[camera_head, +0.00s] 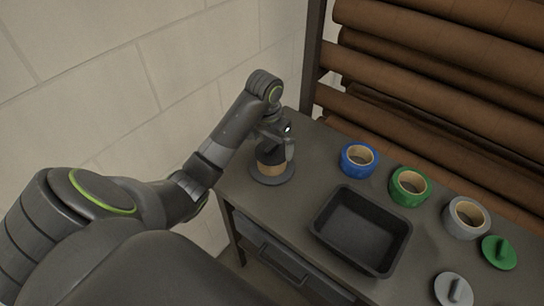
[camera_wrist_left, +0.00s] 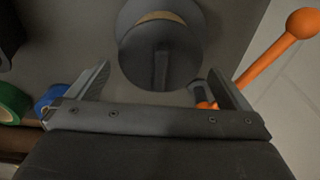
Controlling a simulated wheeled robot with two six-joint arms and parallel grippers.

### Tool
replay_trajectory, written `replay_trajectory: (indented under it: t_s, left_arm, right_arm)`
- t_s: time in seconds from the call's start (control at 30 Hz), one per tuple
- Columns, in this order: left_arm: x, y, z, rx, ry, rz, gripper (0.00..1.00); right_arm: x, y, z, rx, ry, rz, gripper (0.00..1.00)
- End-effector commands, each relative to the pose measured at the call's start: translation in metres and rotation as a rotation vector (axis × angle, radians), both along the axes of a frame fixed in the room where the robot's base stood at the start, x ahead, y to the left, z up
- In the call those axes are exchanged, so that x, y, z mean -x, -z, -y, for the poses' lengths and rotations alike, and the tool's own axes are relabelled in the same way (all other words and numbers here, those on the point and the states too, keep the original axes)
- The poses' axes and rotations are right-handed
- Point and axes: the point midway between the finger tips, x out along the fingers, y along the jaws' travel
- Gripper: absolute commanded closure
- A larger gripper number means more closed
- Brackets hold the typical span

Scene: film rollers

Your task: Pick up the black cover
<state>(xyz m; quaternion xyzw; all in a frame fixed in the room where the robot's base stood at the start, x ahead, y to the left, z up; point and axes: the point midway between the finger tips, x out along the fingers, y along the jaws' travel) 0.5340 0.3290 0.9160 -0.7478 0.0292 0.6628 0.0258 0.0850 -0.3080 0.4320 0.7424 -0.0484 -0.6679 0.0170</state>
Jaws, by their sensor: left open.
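The black cover (camera_wrist_left: 160,60) is a dark disc with a raised ridge handle. In the left wrist view it sits in front of a tan ring on a dark round base (camera_wrist_left: 128,18). In the head view that stack, with its tan band (camera_head: 270,171) and round base (camera_head: 272,181), stands at the table's left end, and the cover is mostly hidden by the gripper. My left gripper (camera_head: 273,138) is above the stack. In the wrist view its jaws (camera_wrist_left: 158,76) are open, one on each side of the cover's near part. My right gripper is not in view.
An empty black tray (camera_head: 335,243) is right of the stack. Blue (camera_head: 347,162), green (camera_head: 398,192) and grey (camera_head: 454,222) tape rolls stand behind it. A green cover (camera_head: 498,252) and a grey cover (camera_head: 453,290) lie farther right. An orange ball-ended rod (camera_wrist_left: 270,53) is beside the gripper.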

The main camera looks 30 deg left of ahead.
Motion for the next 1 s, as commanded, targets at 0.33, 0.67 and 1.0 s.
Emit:
replay_trajectory:
  t_s: [0.33,0.67,1.0]
  left_arm:
    - [-0.004,0.025,0.000,-0.001,0.001,0.001,0.00]
    - [-0.004,0.025,0.000,-0.001,0.001,0.000,0.32]
    - [-0.004,0.020,0.000,-0.001,0.002,0.001,0.32]
  right_arm:
    - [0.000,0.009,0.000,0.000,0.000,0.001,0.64]
    - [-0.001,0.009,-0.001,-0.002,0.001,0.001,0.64]
    - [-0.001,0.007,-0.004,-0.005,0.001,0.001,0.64]
